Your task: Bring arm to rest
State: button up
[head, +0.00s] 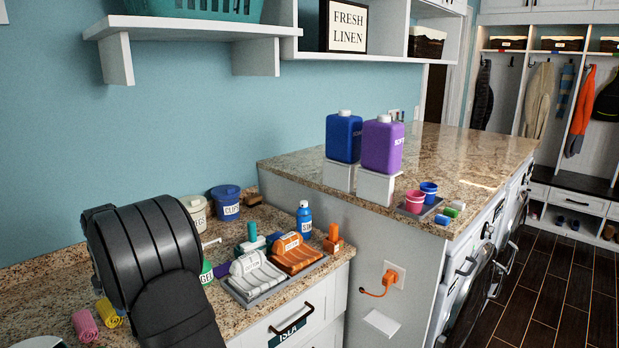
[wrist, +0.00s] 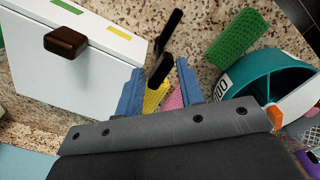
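My gripper (wrist: 160,66) shows in the wrist view as two blue fingers set well apart. Nothing is seen clamped between them. A black, narrow object (wrist: 172,36) stands in line with the gap; I cannot tell how far it is from the fingertips. Yellow cloth (wrist: 155,97) and pink cloth (wrist: 174,99) show through the gap on the granite counter below. In the head view my dark arm (head: 145,255) covers the left front of the counter, and the gripper itself is not visible there.
The wrist view shows a white box with a brown knob (wrist: 66,42) on the left, a green cloth (wrist: 238,38) and a teal round container (wrist: 262,92) on the right. In the head view, a grey tray (head: 262,297) and several bottles crowd the counter right of my arm.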

jog(key=shift+n, duration=0.5)
jog(key=o, duration=1.3)
jog(key=shift+c, duration=0.2)
jog(key=shift+o, duration=0.9)
jog(key=shift+w+r, duration=0.1)
jog(key=w+r+m, duration=0.5)
jog(key=r+m, duration=0.2)
jog(key=m, duration=0.7)
jog(key=w+r+m, duration=0.4)
jog(key=r+m, duration=0.2)
jog(key=m, duration=0.8)
jog(key=f, duration=0.9)
jog(key=shift+w+d, duration=0.15)
jog(key=shift+d, duration=0.25)
